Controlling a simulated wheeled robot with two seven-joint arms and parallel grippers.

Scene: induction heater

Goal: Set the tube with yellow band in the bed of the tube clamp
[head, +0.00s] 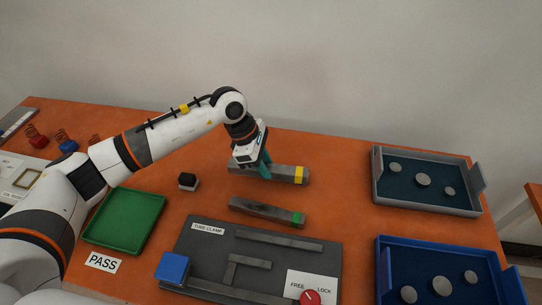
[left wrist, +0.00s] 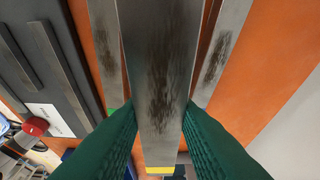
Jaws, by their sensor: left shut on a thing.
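The grey tube with yellow band (head: 283,173) is at the middle of the table, behind the tube with green band (head: 262,211). My left gripper (head: 264,170) is shut on it, with the green fingers on both its sides in the left wrist view (left wrist: 160,125). Its yellow band (left wrist: 160,170) shows at the bottom there. I cannot tell whether the tube touches the table. The tube clamp (head: 205,250) is a dark plate with grey bars, a blue block (head: 173,267) and a red knob (head: 310,297), in front of both tubes. My right gripper is not in view.
A green tray (head: 125,220) lies at left, by a PASS label. A grey tray (head: 425,205) and a blue tray (head: 450,247) with round grey pieces stand at right. A small dark block (head: 188,181) sits left of the tubes. In the left wrist view, grey bars flank the held tube.

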